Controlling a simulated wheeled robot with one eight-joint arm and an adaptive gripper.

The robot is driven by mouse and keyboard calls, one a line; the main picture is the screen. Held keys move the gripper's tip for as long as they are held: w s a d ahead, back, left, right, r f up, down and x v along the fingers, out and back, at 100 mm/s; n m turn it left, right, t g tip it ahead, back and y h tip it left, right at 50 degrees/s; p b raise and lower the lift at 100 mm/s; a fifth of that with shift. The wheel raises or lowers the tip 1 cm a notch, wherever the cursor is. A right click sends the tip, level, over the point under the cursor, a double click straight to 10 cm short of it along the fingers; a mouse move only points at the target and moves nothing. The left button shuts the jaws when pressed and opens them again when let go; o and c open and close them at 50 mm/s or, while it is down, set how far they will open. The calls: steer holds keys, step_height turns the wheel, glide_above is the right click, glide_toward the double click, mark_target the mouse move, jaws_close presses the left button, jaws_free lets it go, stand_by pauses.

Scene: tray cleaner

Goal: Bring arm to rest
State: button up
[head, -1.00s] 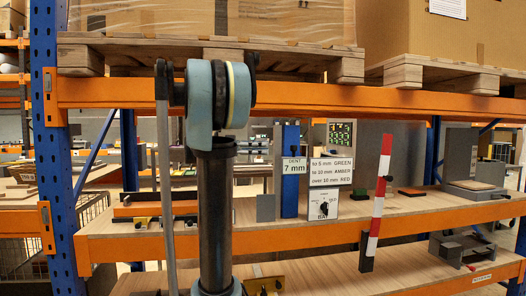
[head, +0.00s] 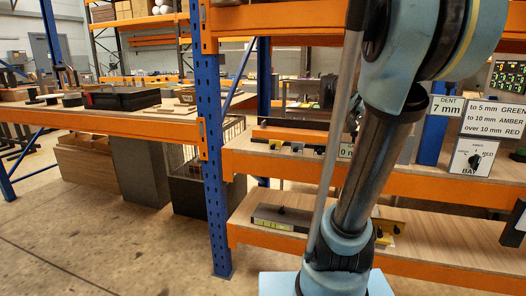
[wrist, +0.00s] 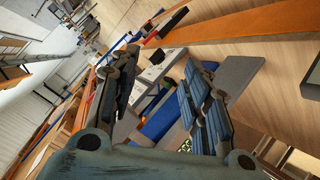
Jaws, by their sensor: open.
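My gripper (wrist: 160,95) shows in the wrist view with its two dark padded fingers spread apart. It is open, with nothing held between the fingers. Beyond the fingers, the wrist view shows a blue block and a grey plate (wrist: 236,75) at a tilt. In the head view my arm rises in front of the shelf rack at the right of centre. The gripper itself does not show clearly there; the arm hides part of the shelf behind it.
An orange-edged wooden shelf (head: 285,168) stands behind the arm. On it are a dial panel (head: 471,158) and a sign reading DENT 7 mm (head: 446,106). A blue upright (head: 212,150) stands left of the arm. A black tray (head: 122,99) lies on the left bench. Floor at lower left is clear.

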steer(key=s+a+f+n+t+y, duration=0.2)
steer(key=s+a+f+n+y, duration=0.1)
steer(key=a+f, duration=0.5)
steer(key=s+a+f+n+t+y, duration=0.2)
steer(key=a+f+n+y, duration=0.2)
steer(key=a+f+n, duration=0.2)
steer(key=s+a+f+n+t+y, duration=0.1)
steer(key=s+a+f+n+y, duration=0.2)
steer(key=a+f, duration=0.6)
step_height(320, 180, down, 3)
steer(key=shift+s+a+r+n+t+y, duration=0.1)
steer(key=shift+s+a+n+t+y, duration=0.25)
steer(key=shift+n+y, duration=0.6)
steer(key=shift+n+h, duration=0.25)
steer(key=shift+c, duration=1.2)
